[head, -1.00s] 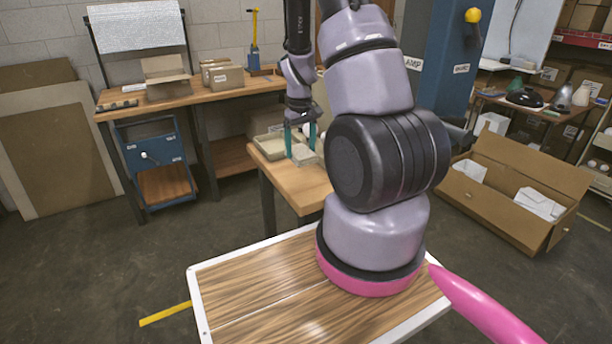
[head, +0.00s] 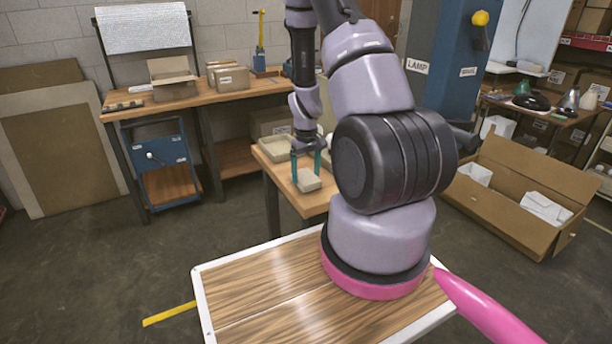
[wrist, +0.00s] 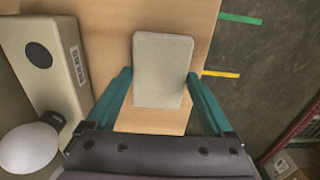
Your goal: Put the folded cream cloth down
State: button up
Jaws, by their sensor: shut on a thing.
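The folded cream cloth (head: 309,182) is a flat, rounded, pale block at the near part of the wooden table (head: 285,180). My gripper (head: 306,172) points down with its teal fingers on either side of the cloth, shut on it. In the wrist view the cloth (wrist: 162,70) sits between the fingertips (wrist: 158,76), over the bare tabletop (wrist: 105,20). I cannot tell whether its underside touches the wood.
The table's edge is close on the cloth's right, with floor beyond.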

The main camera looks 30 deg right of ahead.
jog(key=shift+f, duration=0.5)
jog(key=shift+c, duration=0.7)
jog(key=o, duration=1.1)
jog(key=shift+c, duration=0.2)
jog(key=shift+f, duration=0.1)
notch_tip(320, 180, up, 11)
notch_tip(320, 180, up, 11)
jog(key=m+t, duration=0.1)
jog(key=t, duration=0.1)
send_over(306, 177)
jog(key=a, duration=0.4)
jog(key=s+a+r+m+t+y, duration=0.1)
jog(key=s+a+r, duration=0.15)
jog(key=r, duration=0.35)
jog(key=s+a+r+t, duration=0.1)
jog(key=s+r, duration=0.2)
jog(key=r, duration=0.2)
jog(key=s+a+r+m+t+y, duration=0.1)
jog(key=s+a+r, duration=0.4)
jog(key=s+r, duration=0.6)
jog(key=s+m+t, duration=0.1)
jog(key=s+t, duration=0.1)
jog(key=s, duration=0.1)
jog(key=shift+a+r+m, duration=0.3)
jog(key=shift+a+r, duration=0.05)
jog(key=shift+a, duration=0.05)
